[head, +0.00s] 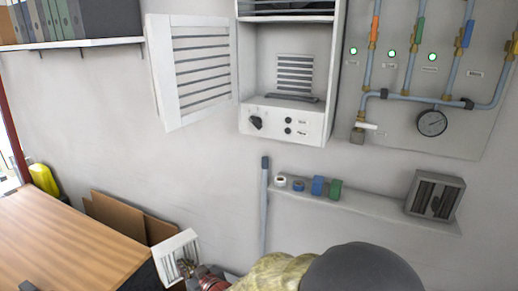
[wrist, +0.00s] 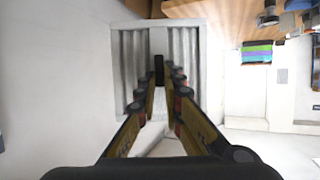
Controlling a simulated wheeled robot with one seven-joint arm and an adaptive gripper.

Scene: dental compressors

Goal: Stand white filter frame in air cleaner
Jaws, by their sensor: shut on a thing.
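The white filter frame (head: 174,247), a square frame with pale pleats, is held low beside the table, tilted. My gripper (head: 186,268) is shut on it. In the wrist view the fingers (wrist: 160,88) reach over the pleats of the frame (wrist: 203,30) and close on a dark part at its middle. The air cleaner (head: 248,70) is a white wall box above and to the right of my gripper. Its louvred door (head: 190,70) stands open to the left. Inside are a slotted back grille and a dark strip at the bottom; a knob panel is below.
A grey-framed dark filter (head: 434,195) stands on a wall shelf (head: 370,206) with several small coloured items. A pipe panel with a gauge (head: 432,123) is at the right. A wooden table (head: 60,240) and cardboard (head: 118,217) are at the lower left. The wall space before the cleaner looks clear.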

